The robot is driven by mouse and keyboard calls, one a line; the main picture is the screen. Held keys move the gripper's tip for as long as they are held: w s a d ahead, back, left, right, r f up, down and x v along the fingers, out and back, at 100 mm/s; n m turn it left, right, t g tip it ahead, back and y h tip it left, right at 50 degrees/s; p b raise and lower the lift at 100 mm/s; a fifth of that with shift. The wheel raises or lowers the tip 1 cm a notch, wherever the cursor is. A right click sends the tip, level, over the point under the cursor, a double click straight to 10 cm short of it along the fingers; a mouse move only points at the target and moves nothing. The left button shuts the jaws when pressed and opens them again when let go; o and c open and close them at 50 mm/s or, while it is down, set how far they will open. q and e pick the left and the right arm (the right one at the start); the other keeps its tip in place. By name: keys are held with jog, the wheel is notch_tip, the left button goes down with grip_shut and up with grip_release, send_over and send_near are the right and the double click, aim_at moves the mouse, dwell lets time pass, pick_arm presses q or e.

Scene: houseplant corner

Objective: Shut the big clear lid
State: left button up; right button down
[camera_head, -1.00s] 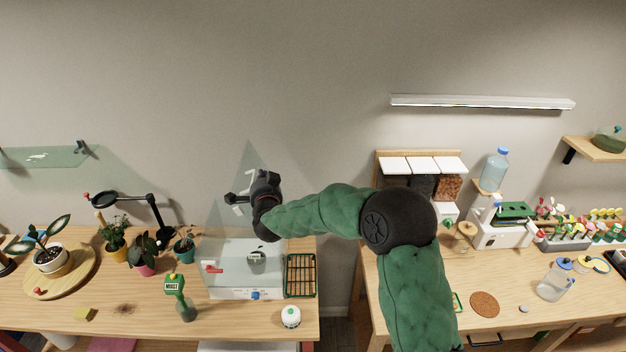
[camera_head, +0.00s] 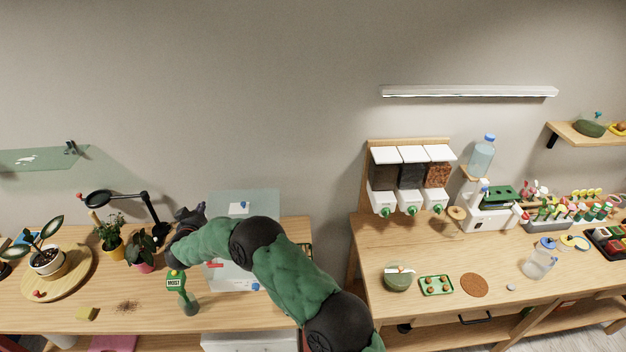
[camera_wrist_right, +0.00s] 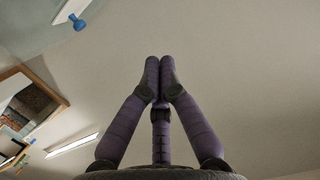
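The big clear lid (camera_head: 262,203) stands raised at the back of a clear box (camera_head: 233,281) on the left table. A white strip with a blue knob shows on it. The same lid seems to show at the upper left of the right wrist view (camera_wrist_right: 38,28), with its blue knob (camera_wrist_right: 76,22). My right gripper (camera_head: 188,212) is left of the lid, apart from it. My right arm crosses in front of the box and hides part of it. In the right wrist view its fingers (camera_wrist_right: 160,62) are together and hold nothing. My left gripper is out of view.
Potted plants (camera_head: 112,240) and a black lamp (camera_head: 150,212) stand left of the gripper. A second table with dispensers (camera_head: 410,185) is at the right, beyond a gap.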

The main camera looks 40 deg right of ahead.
jog(key=shift+n, duration=0.7)
jog(key=f, duration=0.2)
jog(key=w+a+f+b, duration=0.1)
jog(key=a+f+b, duration=0.1)
jog(key=f, duration=0.1)
jog(key=shift+w+f, duration=0.15)
jog(key=shift+f, duration=0.2)
jog(key=shift+w+a+f+b, duration=0.15)
jog(key=shift+a+f+b, duration=0.1)
jog(key=shift+f+b, duration=0.5)
